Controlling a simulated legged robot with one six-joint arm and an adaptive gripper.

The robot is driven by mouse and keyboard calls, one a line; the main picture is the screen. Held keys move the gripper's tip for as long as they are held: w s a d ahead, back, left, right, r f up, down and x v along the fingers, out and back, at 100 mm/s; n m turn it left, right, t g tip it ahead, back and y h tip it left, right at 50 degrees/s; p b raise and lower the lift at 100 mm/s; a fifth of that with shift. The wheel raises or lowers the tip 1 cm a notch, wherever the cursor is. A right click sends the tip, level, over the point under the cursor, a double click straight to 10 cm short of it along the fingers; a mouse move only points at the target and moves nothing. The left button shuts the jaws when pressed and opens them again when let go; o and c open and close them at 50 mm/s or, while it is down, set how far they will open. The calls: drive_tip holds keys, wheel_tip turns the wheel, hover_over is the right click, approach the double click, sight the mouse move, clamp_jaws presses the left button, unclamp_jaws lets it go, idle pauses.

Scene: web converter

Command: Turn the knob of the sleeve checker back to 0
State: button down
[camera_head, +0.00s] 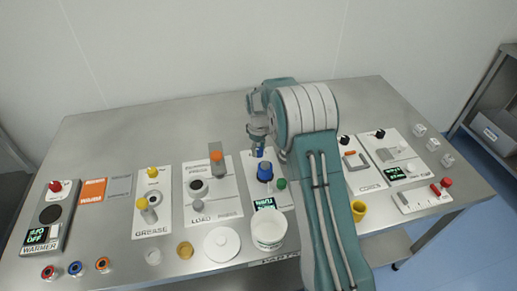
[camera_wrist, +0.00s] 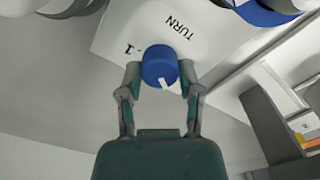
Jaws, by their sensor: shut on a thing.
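A blue knob (camera_wrist: 160,65) with a white pointer mark sits between the fingers of my gripper (camera_wrist: 160,82) in the wrist view. The fingers are shut on its sides. The knob stands on a white panel (camera_wrist: 115,28) printed with TURN and a 1, both appearing upside down. The pointer faces down and slightly right in this view; no 0 can be read. In the head view my gripper (camera_head: 260,143) is low over the back of a white panel, and a bit of the blue knob (camera_head: 258,153) shows under it.
A larger blue-topped part (camera_head: 265,171) and a green button (camera_head: 281,184) stand just in front of my gripper, with a lit display (camera_head: 265,203) nearer. A white tub (camera_head: 269,231) stands at the front. Other panels crowd both sides; the table's back strip (camera_head: 160,125) is clear.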

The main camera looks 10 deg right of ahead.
sight(258, 149)
drive_tip(key=shift+w+n, duration=0.1)
drive_tip(key=shift+n, duration=0.5)
drive_tip(key=shift+c, duration=1.3)
unclamp_jaws()
drive_tip(key=shift+r, duration=0.15)
wheel_tip(258, 149, up, 12)
drive_tip(key=shift+f, duration=0.2)
drive_tip(key=shift+a+r, duration=0.1)
